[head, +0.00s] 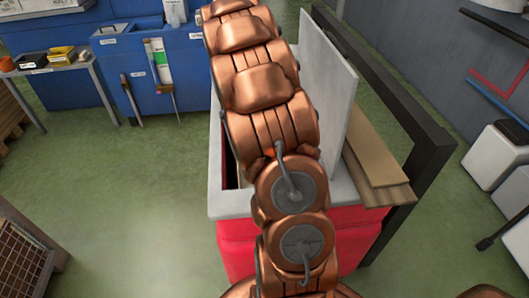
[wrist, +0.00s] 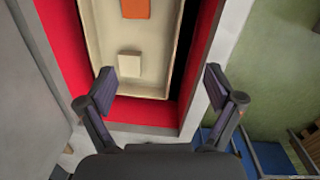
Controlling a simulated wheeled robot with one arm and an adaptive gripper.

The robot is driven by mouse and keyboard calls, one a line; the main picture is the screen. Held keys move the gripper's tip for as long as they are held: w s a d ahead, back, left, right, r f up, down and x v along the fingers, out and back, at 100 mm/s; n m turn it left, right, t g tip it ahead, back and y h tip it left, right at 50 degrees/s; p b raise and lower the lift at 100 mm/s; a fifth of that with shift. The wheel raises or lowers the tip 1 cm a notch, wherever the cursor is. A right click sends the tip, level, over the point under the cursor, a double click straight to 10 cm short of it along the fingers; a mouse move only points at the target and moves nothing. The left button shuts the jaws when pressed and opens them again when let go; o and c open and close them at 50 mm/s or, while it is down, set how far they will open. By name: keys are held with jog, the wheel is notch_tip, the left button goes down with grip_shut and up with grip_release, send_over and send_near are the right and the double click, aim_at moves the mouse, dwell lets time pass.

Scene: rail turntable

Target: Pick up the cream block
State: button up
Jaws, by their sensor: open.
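The cream block (wrist: 129,64) shows in the wrist view. It lies near the close end of a cream tray (wrist: 162,81). My gripper (wrist: 159,80) is open and empty, its two fingers spread wide. The block shows between and a little beyond the fingertips, left of their midpoint, and nothing touches it. How far above the block the fingers are I cannot tell. In the head view my copper arm hides the block, the tray and the gripper.
An orange block (wrist: 135,8) lies farther up the tray. Red walls (wrist: 66,60) with a pale rim (wrist: 215,50) surround the tray. In the head view, an upright grey panel (head: 330,75) stands beside the opening, with boards (head: 375,155) to its right. Green floor (head: 120,200) is clear at left.

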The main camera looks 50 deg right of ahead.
jog(key=shift+m+t, duration=0.4)
jog(key=shift+m, duration=0.2)
jog(key=w+d+f+b, duration=0.1)
jog(key=d+f, duration=0.3)
jog(key=f, duration=0.1)
jog(key=w+d+f+b, duration=0.1)
jog(key=d+f+b, duration=0.1)
jog(key=d+f, duration=0.3)
jog(key=w+d+f+b, duration=0.1)
jog(key=d+f+b, duration=0.1)
jog(key=d+f, duration=0.3)
jog(key=shift+w+f+p, duration=0.1)
jog(key=shift+f+p, duration=0.5)
jog(key=shift+f, duration=3.25)
jog(key=c, duration=1.3)
